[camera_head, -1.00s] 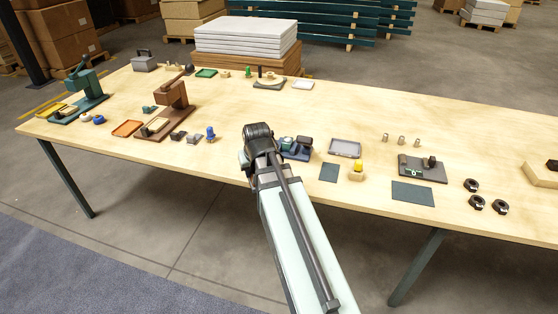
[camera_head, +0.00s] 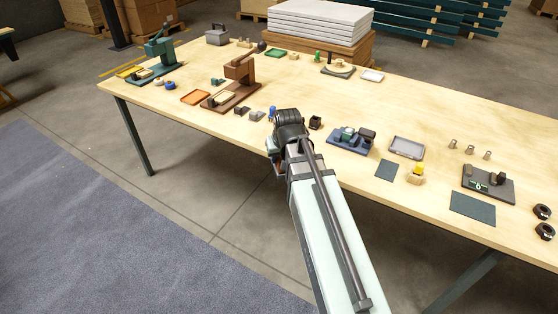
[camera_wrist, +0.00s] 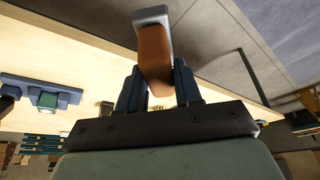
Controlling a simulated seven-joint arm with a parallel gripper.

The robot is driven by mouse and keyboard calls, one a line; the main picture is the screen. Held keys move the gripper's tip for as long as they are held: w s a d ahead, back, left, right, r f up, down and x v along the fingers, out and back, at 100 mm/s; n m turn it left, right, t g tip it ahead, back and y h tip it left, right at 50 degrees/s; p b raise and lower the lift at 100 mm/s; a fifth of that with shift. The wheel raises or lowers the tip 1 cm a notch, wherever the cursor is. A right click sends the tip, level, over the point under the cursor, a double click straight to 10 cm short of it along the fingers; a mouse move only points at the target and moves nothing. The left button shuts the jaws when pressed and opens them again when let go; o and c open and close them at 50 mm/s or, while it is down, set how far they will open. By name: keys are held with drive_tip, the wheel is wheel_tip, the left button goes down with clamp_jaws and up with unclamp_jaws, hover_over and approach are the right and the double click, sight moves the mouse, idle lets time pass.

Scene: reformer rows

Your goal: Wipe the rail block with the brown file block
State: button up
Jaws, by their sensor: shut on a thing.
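My gripper (camera_wrist: 157,78) is shut on the brown file block (camera_wrist: 154,50), which has a grey layer on its far end. A blue fixture (camera_head: 345,145) with a green block and a dark block stands on the table to the right, apart from my gripper. It also shows at the left of the wrist view (camera_wrist: 40,92). I cannot tell for certain which piece is the rail block.
A small dark block (camera_head: 315,122) stands close beside my gripper. A grey tray (camera_head: 406,148), a dark mat (camera_head: 386,169) and a grey fixture (camera_head: 489,184) lie further right. A brown press (camera_head: 236,85) and an orange tray (camera_head: 196,97) stand left. The front middle has bare table.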

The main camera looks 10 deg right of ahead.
drive_tip(key=w+d+r, duration=0.3)
drive_tip(key=w+d, duration=0.1)
drive_tip(key=d, duration=0.6)
drive_tip(key=w+d+r, duration=0.3)
drive_tip(key=w+d, duration=0.1)
drive_tip(key=d, duration=0.6)
drive_tip(key=w+d+r, duration=0.3)
drive_tip(key=w+d, duration=0.1)
drive_tip(key=d, duration=0.5)
wheel_tip(320, 180, down, 8)
drive_tip(key=shift+s+d, duration=0.25)
drive_tip(key=shift+d, duration=0.05)
drive_tip(key=shift+w+d+r, duration=0.1)
drive_tip(key=shift+w+d, duration=0.3)
drive_tip(key=shift+w, duration=0.05)
drive_tip(key=shift+c, duration=0.3)
drive_tip(key=shift+w+d, duration=1.9)
drive_tip(key=shift+s+a, duration=2.25)
drive_tip(key=shift+s, duration=0.1)
wheel_tip(320, 180, up, 8)
drive_tip(key=shift+r, duration=0.2)
